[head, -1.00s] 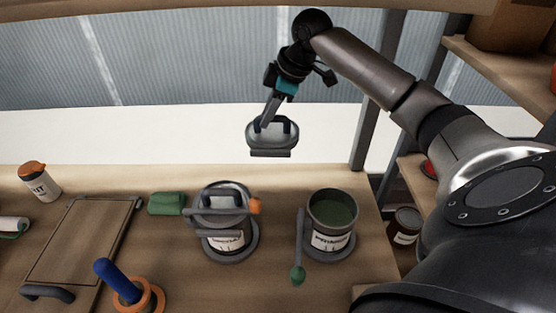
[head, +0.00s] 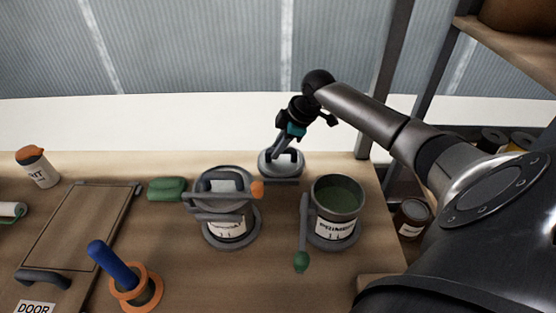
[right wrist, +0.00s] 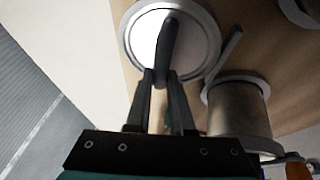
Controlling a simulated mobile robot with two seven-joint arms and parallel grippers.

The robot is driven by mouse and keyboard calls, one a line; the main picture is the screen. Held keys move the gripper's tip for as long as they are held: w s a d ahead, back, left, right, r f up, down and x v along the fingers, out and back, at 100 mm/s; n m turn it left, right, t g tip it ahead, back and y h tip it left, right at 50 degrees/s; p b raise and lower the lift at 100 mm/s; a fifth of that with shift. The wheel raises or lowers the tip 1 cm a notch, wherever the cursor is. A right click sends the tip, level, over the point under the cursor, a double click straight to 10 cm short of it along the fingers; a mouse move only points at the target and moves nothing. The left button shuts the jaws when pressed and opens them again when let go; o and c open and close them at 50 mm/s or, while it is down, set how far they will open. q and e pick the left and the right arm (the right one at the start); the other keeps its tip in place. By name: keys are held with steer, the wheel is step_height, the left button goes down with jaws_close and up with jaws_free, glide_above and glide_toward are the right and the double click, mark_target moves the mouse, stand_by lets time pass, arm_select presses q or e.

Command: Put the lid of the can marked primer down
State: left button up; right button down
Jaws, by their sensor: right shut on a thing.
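The can marked primer (head: 335,228) stands open at the right end of the bench, with green contents (head: 338,195) showing. Its grey lid (head: 280,165) is at the back of the bench, behind and left of the can. My right gripper (head: 291,148) is shut on the lid's dark handle; the lid also shows in the right wrist view (right wrist: 205,50), with the gripper (right wrist: 163,82) on its handle. The lid is level and low at the bench's rear; I cannot tell whether it touches the wood. My left gripper is not in view.
A second can (head: 228,226) with a clamp-like frame and orange knob stands left of the primer can.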

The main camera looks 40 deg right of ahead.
mark_target(278, 161)
steer(key=shift+f+b, duration=0.45)
steer(key=shift+f, duration=1.65)
steer(key=shift+f, duration=0.1)
steer(key=c, duration=0.8)
jaws_free()
steer(key=p+v, duration=0.2)
steer(key=v, duration=1)
steer(key=shift+p, duration=0.4)
